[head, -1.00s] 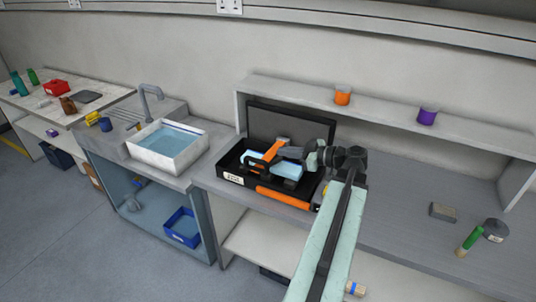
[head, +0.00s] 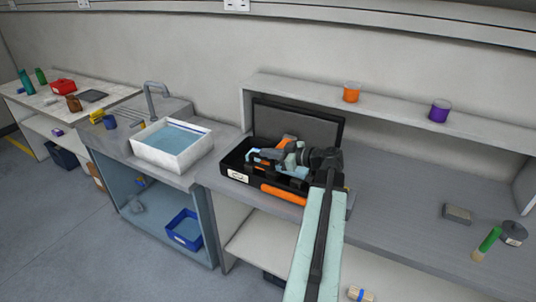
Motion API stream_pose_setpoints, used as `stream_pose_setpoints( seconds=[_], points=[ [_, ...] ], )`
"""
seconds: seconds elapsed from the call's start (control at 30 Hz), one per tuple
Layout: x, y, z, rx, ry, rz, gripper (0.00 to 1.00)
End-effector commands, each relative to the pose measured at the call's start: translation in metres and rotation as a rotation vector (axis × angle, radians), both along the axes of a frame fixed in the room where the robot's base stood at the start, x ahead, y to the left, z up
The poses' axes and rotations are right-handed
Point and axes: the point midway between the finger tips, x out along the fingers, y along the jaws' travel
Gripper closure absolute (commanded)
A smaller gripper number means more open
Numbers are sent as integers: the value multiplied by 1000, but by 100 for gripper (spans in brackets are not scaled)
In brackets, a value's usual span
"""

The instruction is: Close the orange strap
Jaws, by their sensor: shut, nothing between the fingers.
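The open black case (head: 236,170) stands on the grey counter, its dark lid (head: 300,126) raised at the back. Orange shows above my gripper inside the case, apparently part of the orange strap (head: 288,138); the rest of the strap is hidden behind my gripper and wrist. My gripper (head: 258,156) is shut and empty, reaching in from the right over the case's inside. I cannot tell whether it touches the strap. A light blue item inside the case is mostly covered. An orange bar (head: 283,194) runs along the case's front.
A shelf (head: 400,112) behind holds an orange cup (head: 351,92) and a purple cup (head: 439,110). A white basin (head: 172,147) with water stands to the left. The counter right of the case is clear up to a grey block (head: 457,214).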

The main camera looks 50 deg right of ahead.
Motion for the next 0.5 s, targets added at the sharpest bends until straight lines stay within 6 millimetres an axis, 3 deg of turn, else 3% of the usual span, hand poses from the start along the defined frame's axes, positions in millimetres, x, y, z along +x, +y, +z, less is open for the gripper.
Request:
stream_pose_setpoints(
  seconds=[0.2,0.4,0.5],
  points=[
    [0,1,-2,0,0,0,100],
    [-2,7,-28,0,0,0,100],
    [-2,7,-21,0,1,0,100]
  ],
)
